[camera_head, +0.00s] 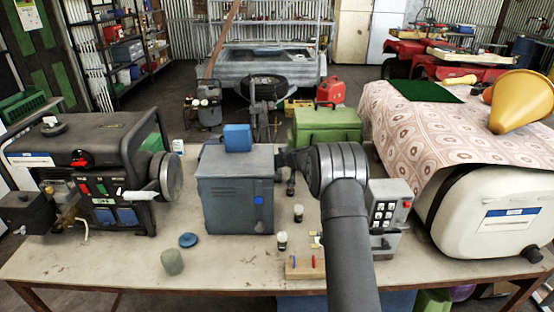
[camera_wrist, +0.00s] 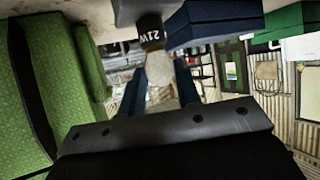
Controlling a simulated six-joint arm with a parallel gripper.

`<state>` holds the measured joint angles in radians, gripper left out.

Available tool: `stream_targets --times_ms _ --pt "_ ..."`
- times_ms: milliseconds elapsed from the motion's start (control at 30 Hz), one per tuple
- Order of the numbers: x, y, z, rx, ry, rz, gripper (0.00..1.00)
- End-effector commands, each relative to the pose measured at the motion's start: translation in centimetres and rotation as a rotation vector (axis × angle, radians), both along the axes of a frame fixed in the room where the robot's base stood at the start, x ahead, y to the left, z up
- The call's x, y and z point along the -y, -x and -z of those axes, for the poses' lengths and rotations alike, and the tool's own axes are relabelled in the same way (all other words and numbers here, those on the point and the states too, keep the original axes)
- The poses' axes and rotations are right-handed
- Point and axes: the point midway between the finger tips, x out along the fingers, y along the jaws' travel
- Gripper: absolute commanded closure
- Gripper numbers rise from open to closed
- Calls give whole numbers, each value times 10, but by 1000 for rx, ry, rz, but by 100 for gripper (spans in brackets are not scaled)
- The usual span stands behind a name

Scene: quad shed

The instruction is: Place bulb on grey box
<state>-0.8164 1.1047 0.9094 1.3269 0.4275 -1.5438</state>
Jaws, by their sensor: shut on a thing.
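In the wrist view my gripper (camera_wrist: 163,78) is shut on a bulb (camera_wrist: 151,34), whose dark part is marked 21W. The bulb's pale end lies between the fingers. In the head view its dark part hangs below the fingers. A blue box (camera_wrist: 215,22) shows close by in the wrist view.
Two other small bulb-like objects (camera_head: 299,213) (camera_head: 282,240) stand on the table in front. A green toolbox (camera_head: 327,128) is behind my gripper. A generator (camera_head: 95,175) stands left, a keypad unit (camera_head: 388,215) right. A blue disc (camera_head: 188,240) lies front left.

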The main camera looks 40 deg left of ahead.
Motion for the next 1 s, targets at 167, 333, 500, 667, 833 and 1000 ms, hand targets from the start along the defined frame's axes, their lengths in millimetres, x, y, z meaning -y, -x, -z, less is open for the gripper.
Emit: stream_targets --times_ms 167,333,500,667,833,1000 --pt "0 0 0 1 -2 1 93" --pt "0 0 3 0 -1 0 93" --pt "0 0 3 0 -1 0 48" --pt "0 0 3 0 -1 0 48" --pt "0 0 1 1 -2 0 48" --pt "13 3 -8 1 -1 1 48"
